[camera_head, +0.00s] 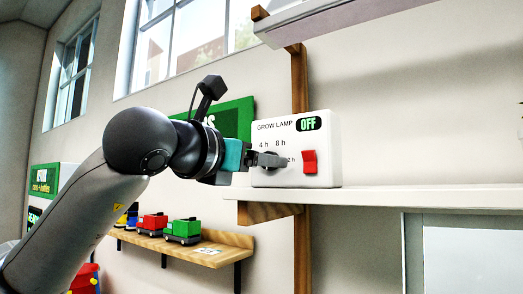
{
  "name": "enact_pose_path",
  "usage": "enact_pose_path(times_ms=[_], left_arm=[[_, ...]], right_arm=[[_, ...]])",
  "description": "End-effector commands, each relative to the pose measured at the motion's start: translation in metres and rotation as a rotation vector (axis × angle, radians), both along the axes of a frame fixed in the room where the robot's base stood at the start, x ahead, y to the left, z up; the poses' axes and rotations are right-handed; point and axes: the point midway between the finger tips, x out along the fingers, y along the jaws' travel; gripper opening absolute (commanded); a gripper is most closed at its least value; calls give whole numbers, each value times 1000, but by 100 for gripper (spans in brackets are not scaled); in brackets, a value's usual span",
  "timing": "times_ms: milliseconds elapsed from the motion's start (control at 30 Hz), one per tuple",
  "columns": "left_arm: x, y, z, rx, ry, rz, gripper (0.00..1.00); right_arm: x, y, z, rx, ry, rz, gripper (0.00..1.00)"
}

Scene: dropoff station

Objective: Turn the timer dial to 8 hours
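The timer is a white box (325,153) labelled "GROW LAMP", with a green "OFF" display (309,124) at its upper right. A red switch (310,161) is at the right of the face. My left gripper (277,160) is at the lower left of the face, right in front of the dial's place. The gripper hides the dial, so its pointing direction cannot be read. Whether the fingers touch or grip the dial cannot be told. My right gripper is out of view.
The timer stands on a white shelf (400,197) with a wooden bracket, beside a wooden post (299,80). A lamp-like fixture (330,18) hangs above. A lower wooden shelf (200,252) holds toy-like vehicles. The white shelf's right part is clear.

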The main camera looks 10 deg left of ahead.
Motion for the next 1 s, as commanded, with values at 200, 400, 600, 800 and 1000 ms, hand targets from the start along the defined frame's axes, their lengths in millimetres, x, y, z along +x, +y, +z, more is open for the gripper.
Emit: enact_pose_path(times_ms=[200, 400, 600, 800, 1000], left_arm=[[9, -4, -1, 1, 1, -1, 71], [9, -4, -1, 1, 0, -1, 71], [9, -4, -1, 1, 0, -1, 49], [8, -3, -1, 1, 0, 0, 26], [8, -3, 0, 1, 0, 0, 4]], right_arm=[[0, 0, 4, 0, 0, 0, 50], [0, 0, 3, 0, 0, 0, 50], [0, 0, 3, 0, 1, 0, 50], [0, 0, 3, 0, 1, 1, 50], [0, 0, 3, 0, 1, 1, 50]])
